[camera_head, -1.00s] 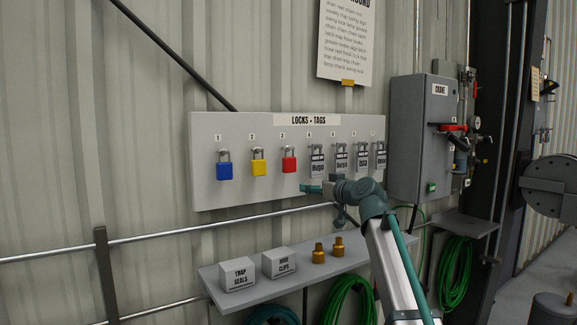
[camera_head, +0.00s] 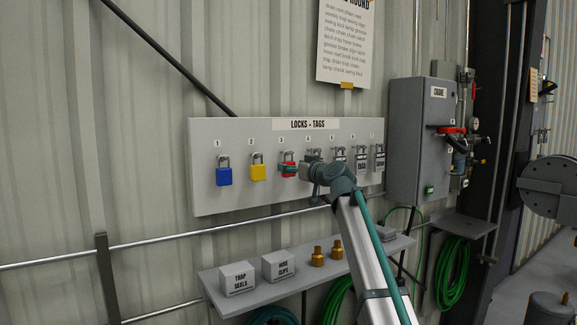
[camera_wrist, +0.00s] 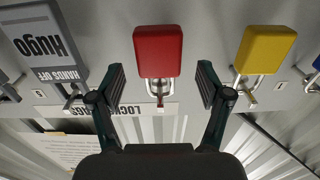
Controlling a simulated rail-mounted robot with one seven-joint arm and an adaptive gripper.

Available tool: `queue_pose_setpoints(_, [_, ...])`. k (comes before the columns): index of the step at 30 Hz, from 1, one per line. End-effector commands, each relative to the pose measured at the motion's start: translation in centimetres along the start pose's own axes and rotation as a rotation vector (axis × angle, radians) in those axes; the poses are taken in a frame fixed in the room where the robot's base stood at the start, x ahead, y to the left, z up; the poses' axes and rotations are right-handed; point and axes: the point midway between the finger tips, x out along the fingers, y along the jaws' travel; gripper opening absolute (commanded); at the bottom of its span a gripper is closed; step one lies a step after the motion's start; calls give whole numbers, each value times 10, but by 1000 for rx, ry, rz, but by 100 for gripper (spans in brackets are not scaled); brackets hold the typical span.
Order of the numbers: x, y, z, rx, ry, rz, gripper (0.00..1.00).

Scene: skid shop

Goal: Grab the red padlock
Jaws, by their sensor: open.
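The red padlock (camera_head: 288,171) hangs from a hook under number 3 on the grey LOCKS + TAGS board (camera_head: 240,197). In the head view my gripper (camera_head: 290,168) overlaps it and hides part of its body. In the wrist view, which is upside down, the red padlock (camera_wrist: 158,52) shows between and just beyond the two open fingers of my gripper (camera_wrist: 160,85). A gap shows on each side of the padlock, and its shackle lies between the fingers. I cannot tell how far in depth the fingertips reach.
A yellow padlock (camera_head: 258,172) hangs close on one side, with a blue padlock (camera_head: 223,176) beyond it. Tagged locks, including a Hugo tag (camera_wrist: 45,40), hang on the other side. A shelf (camera_head: 300,276) with boxes and brass fittings is below.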

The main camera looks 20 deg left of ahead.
Motion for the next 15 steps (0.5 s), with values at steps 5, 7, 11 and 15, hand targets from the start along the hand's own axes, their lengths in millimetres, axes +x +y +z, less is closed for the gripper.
queue_pose_setpoints(5, [26, 1, -3, 1, -1, -1, 77])
queue_pose_setpoints(7, [30, 1, -2, 1, -1, 0, 77])
queue_pose_setpoints(11, [30, 1, 0, 0, 0, 0, 77])
queue_pose_setpoints(15, [30, 1, 0, 1, -1, 0, 69])
